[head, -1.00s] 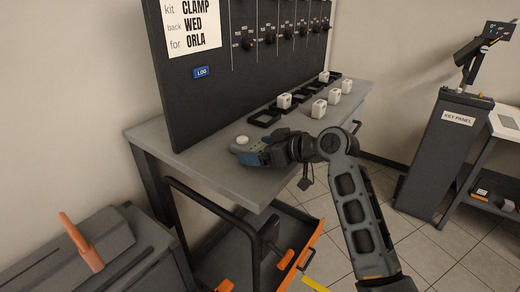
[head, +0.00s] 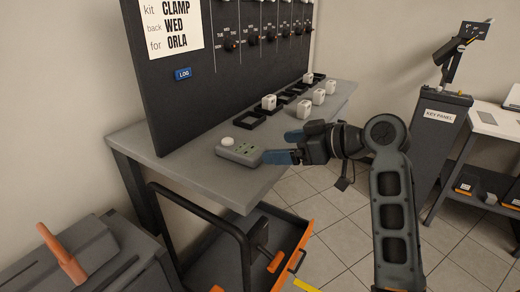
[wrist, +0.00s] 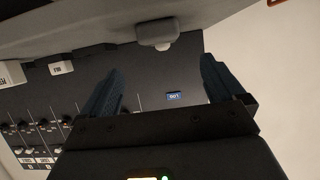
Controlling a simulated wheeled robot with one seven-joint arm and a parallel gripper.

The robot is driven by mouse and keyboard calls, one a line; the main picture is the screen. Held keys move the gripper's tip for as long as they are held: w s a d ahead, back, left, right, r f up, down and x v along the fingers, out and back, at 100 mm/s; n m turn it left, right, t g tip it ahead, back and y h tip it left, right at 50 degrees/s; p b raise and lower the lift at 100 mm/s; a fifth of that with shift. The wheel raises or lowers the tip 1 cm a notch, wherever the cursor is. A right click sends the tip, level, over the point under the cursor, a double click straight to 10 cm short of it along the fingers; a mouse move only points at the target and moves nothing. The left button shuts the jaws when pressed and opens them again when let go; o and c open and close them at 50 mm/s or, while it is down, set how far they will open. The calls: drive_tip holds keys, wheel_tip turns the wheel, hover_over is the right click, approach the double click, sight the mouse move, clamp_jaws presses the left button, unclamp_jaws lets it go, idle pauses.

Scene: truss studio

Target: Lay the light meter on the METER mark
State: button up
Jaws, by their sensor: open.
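The light meter (head: 238,154), a grey box with a white dome and small green details, lies flat on the grey table (head: 190,168) near its front edge. In the wrist view the meter (wrist: 156,32) shows at the top, on the tabletop's edge, dome pointing down in the picture. My gripper (head: 277,147) is open and empty, just right of the meter, its blue fingers pointing at it. In the wrist view the gripper (wrist: 160,66) has its fingers spread, with nothing between them. I cannot make out the METER mark in either view.
A tall black board (head: 225,60) with knobs and a blue LOG label (head: 183,74) stands along the table's back. White blocks (head: 305,109) and black square frames (head: 250,121) occupy the table's far part. An open drawer (head: 265,245) is below. A KEY PANEL pedestal (head: 432,150) stands right.

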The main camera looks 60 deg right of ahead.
sight(245, 149)
drive_tip(key=shift+d+p+x, duration=0.2)
drive_tip(key=shift+p+x, duration=0.15)
drive_tip(key=shift+x, duration=2.35)
drive_tip(key=x, duration=0.2)
drive_tip(key=p+x, duration=0.1)
drive_tip(key=x, duration=0.4)
drive_tip(key=shift+w+a, duration=0.2)
drive_tip(key=shift+a, duration=0.1)
